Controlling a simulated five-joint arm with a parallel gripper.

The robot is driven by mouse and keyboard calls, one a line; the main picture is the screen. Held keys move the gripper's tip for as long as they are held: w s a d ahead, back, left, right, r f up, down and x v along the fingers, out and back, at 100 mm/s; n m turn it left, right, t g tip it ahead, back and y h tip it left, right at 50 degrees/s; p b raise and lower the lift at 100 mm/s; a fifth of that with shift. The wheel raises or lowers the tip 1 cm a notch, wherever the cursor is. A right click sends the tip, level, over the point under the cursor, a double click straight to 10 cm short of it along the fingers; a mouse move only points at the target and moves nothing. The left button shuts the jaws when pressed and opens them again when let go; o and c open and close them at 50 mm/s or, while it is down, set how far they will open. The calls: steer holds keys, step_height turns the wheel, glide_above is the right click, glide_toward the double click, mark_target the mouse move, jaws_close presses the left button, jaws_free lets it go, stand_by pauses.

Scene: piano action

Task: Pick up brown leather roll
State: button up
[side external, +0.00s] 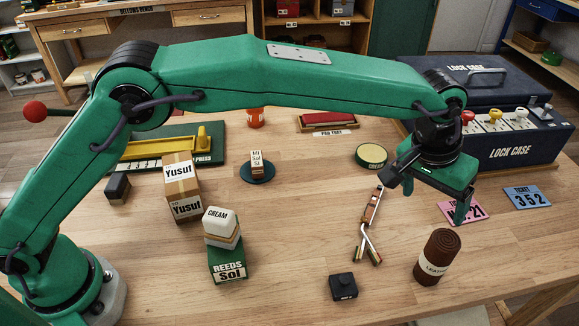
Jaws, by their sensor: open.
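The brown leather roll (440,245) stands upright near the front right of the table, with a spiral top and a pale label reading "LEATHER", partly turned out of view. My gripper (436,205) is above the table, up and behind the roll in the side view. Its green jaws point down, are open and hold nothing. One jaw hangs over the pink ticket and hides part of it. The roll is not between the jaws.
A small black box (343,287) and a jointed wooden piece (370,225) lie left of the roll. Pink (450,209) and blue (527,197) tickets lie behind it. The Lock Case (510,140) stands at back right. A cream-topped Reeds box (227,262) stands left of centre.

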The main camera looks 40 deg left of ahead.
mark_target(444, 239)
steer(key=d+f, duration=0.1)
steer(key=s+d+f, duration=0.1)
steer(key=d, duration=0.1)
steer(key=shift+d+f, duration=0.3)
steer(key=shift+f, duration=0.1)
steer(key=shift+x, duration=1.2)
steer(key=shift+f, duration=0.1)
steer(key=shift+x, duration=2.45)
steer(key=shift+c, duration=0.2)
steer(key=c, duration=1.2)
